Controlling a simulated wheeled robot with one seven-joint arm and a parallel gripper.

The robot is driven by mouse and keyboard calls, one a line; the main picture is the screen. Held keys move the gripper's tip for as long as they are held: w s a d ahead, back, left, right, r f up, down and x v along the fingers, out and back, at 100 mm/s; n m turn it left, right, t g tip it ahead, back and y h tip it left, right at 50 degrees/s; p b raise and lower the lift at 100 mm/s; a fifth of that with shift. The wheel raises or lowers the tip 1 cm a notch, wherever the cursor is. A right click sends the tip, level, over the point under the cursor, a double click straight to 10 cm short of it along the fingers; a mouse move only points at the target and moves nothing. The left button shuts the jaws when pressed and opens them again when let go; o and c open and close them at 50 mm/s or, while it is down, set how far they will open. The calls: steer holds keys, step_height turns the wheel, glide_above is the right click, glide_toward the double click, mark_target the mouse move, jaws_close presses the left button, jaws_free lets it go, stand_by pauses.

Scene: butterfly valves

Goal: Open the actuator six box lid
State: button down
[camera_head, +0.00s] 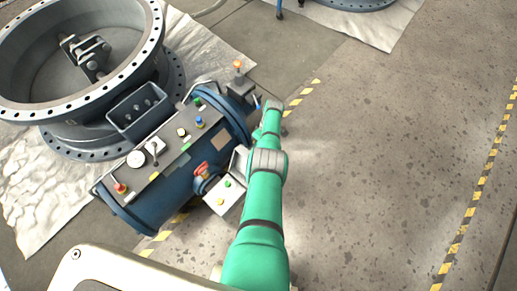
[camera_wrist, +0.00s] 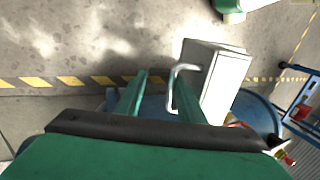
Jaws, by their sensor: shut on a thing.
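A white box (camera_head: 222,198) with small green and yellow buttons sits on the near side of a blue cylindrical actuator (camera_head: 175,165) in the head view. Its pale lid (camera_head: 238,162) seems to stand raised beside my arm. In the wrist view the white lid panel (camera_wrist: 228,85) shows at right of centre, with a thin bent handle (camera_wrist: 176,72) on its left. My gripper (camera_wrist: 162,88) has its green fingers at this handle and is shut on it, with the handle's leg between the fingers. In the head view the fingertips are hidden by my green arm.
A large grey flanged valve (camera_head: 105,92) stands on a white sheet at upper left. The concrete floor (camera_head: 390,170) at right is clear.

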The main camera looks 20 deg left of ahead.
steer(key=shift+w+d+r, duration=0.15)
steer(key=shift+w, duration=0.25)
steer(key=shift+w+d+r, duration=0.1)
steer(key=shift+w, duration=0.3)
steer(key=c, duration=1.8)
jaws_free()
steer(key=shift+w, duration=0.1)
steer(key=shift+c, duration=0.2)
steer(key=shift+w, duration=0.1)
steer(key=shift+a+r, duration=0.1)
steer(key=s+v, duration=0.1)
steer(key=v, duration=0.9)
steer(key=shift+r, duration=0.1)
